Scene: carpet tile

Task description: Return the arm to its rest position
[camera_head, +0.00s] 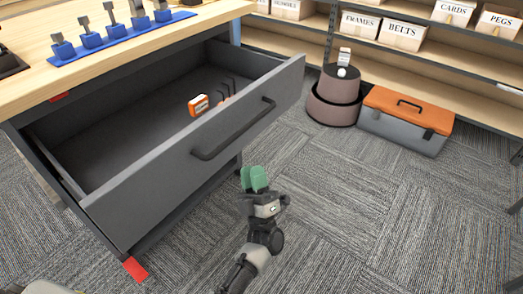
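The arm comes up from the bottom edge of the head view. The grey drawer (170,185) is pulled out from under the wooden workbench, its dark handle (235,130) on the front panel. The gripper is below and apart from the handle.
An orange and white item (199,104) lies in the drawer beside thin dark pieces. A blue rack (120,38) of tools sits on the bench (30,88). A round brown stool (334,98) and an orange-lidded toolbox (400,130) stand by the shelves. Carpet at right is clear.

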